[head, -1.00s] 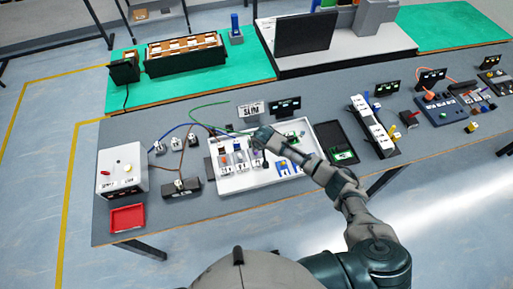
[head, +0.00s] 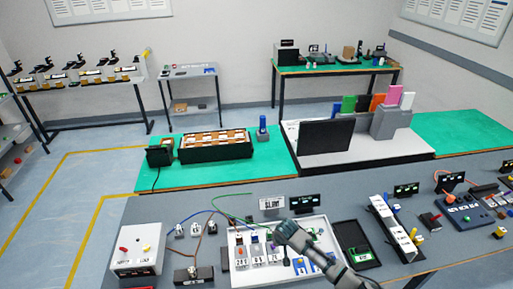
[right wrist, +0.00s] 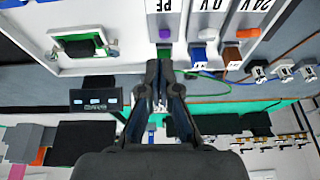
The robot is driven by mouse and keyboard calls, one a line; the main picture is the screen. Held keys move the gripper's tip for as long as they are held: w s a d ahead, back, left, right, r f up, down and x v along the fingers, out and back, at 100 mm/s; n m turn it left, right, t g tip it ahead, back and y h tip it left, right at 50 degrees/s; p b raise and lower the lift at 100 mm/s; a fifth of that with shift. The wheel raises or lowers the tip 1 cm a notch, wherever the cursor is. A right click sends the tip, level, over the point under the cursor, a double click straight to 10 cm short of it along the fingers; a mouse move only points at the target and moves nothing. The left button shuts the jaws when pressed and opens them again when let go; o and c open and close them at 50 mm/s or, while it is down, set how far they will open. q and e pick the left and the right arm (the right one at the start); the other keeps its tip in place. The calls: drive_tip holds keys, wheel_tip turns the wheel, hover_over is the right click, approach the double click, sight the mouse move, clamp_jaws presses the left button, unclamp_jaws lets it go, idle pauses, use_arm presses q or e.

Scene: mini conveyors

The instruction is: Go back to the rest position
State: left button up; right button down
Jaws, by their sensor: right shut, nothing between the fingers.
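My right arm comes in from the lower right in the head view. Its gripper (head: 282,230) is over the white tray (head: 233,257). In the right wrist view the fingers (right wrist: 164,68) are together with nothing held. They lie in line with the green-and-purple terminal (right wrist: 165,35) marked PE; I cannot tell the height gap. A blue terminal (right wrist: 204,52) and a brown one (right wrist: 231,55) sit beside it in the tray. My left gripper is in neither current view.
A white control box (head: 137,250) stands left on the grey table. A green board in a dark tray (head: 357,244) lies to the right. A green wire (head: 228,211) arches behind the white tray, near a small display (head: 305,203). A monitor (head: 326,135) stands farther back.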

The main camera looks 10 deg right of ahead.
drive_tip(key=s+a+f+n+y, duration=0.15)
drive_tip(key=s+a, duration=0.25)
drive_tip(key=s, duration=0.6)
drive_tip(key=s+a+f+n+y, duration=0.1)
drive_tip(key=s+a+f, duration=0.3)
drive_tip(key=s, duration=0.6)
drive_tip(key=s+d+r+h, duration=0.1)
drive_tip(key=s+d+r, duration=0.1)
drive_tip(key=s+d, duration=0.55)
drive_tip(key=s+d+r+h, duration=0.1)
drive_tip(key=s+d+r, duration=0.25)
drive_tip(key=s, duration=0.65)
wheel_tip(320, 180, down, 32)
drive_tip(key=s+d+g+b, duration=0.1)
drive_tip(key=s+g+b, duration=0.15)
drive_tip(key=b, duration=0.25)
use_arm(q)
wheel_tip(320, 180, down, 10)
drive_tip(key=s+b, duration=0.1)
drive_tip(key=b, duration=0.3)
drive_tip(key=shift+s+a+r, duration=0.2)
drive_tip(key=shift+s+a, duration=0.2)
drive_tip(key=shift+a, duration=0.05)
use_arm(e)
drive_tip(key=s+d+f, duration=0.3)
drive_tip(key=s+f, duration=1.5)
drive_tip(key=f, duration=0.2)
drive_tip(key=shift+f+g+h, duration=0.3)
drive_tip(key=shift+g+h, duration=0.05)
drive_tip(key=shift+m, duration=0.25)
